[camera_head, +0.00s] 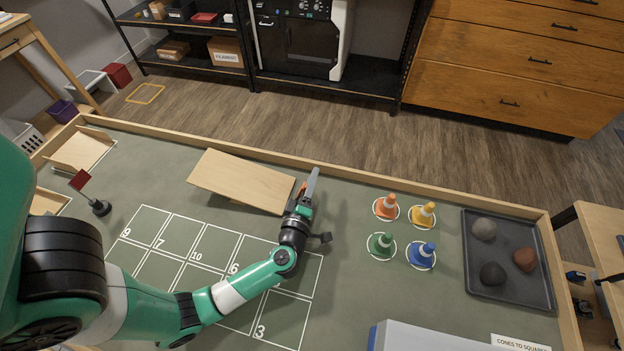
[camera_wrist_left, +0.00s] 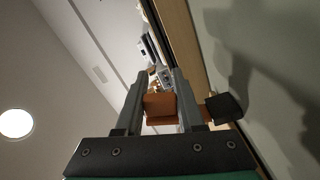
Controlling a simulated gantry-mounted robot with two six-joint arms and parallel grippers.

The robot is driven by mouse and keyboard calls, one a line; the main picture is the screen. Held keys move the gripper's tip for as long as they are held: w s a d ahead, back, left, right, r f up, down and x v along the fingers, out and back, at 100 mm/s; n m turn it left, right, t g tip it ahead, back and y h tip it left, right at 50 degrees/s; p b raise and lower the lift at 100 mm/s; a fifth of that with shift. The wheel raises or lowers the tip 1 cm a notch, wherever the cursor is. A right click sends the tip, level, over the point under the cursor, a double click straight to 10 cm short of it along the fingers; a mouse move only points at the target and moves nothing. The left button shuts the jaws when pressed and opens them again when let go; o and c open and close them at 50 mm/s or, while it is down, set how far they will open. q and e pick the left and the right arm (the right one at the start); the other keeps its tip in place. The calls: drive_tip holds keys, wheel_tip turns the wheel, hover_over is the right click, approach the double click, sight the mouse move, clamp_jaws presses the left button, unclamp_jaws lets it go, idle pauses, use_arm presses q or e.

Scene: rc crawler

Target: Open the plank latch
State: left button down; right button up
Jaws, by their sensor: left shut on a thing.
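The wooden plank (camera_head: 240,180) lies tilted near the mat's back edge, with a shadow below its front edge. My left gripper (camera_head: 308,184) is at the plank's right end, pointing to the back. In the left wrist view its two grey fingers (camera_wrist_left: 161,88) are shut on an orange-brown latch piece (camera_wrist_left: 160,107). A dark block (camera_wrist_left: 223,107) shows just right of the fingers, beside a bit of the same orange-brown. In the head view the latch is mostly hidden by the gripper, so its exact position cannot be told. My right gripper is in neither view.
Orange (camera_head: 386,207), yellow (camera_head: 423,214), green (camera_head: 381,245) and blue cones (camera_head: 421,254) stand to the right. Beyond them is a dark tray (camera_head: 508,291) with three rocks. A wooden border (camera_head: 345,176) edges the mat. A red flag (camera_head: 80,180) stands at left.

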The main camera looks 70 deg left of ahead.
use_arm(q)
drive_tip(key=shift+s+a+r+n+p, duration=0.15)
drive_tip(key=shift+r+n+p, duration=0.15)
drive_tip(key=shift+n, duration=0.2)
drive_tip(key=shift+s+a+n, duration=0.1)
drive_tip(key=shift+s+n, duration=0.05)
drive_tip(key=shift+n, duration=0.45)
drive_tip(key=c, duration=0.5)
unclamp_jaws()
drive_tip(key=p+v, duration=0.1)
drive_tip(key=v, duration=0.9)
drive_tip(key=shift+v, duration=0.85)
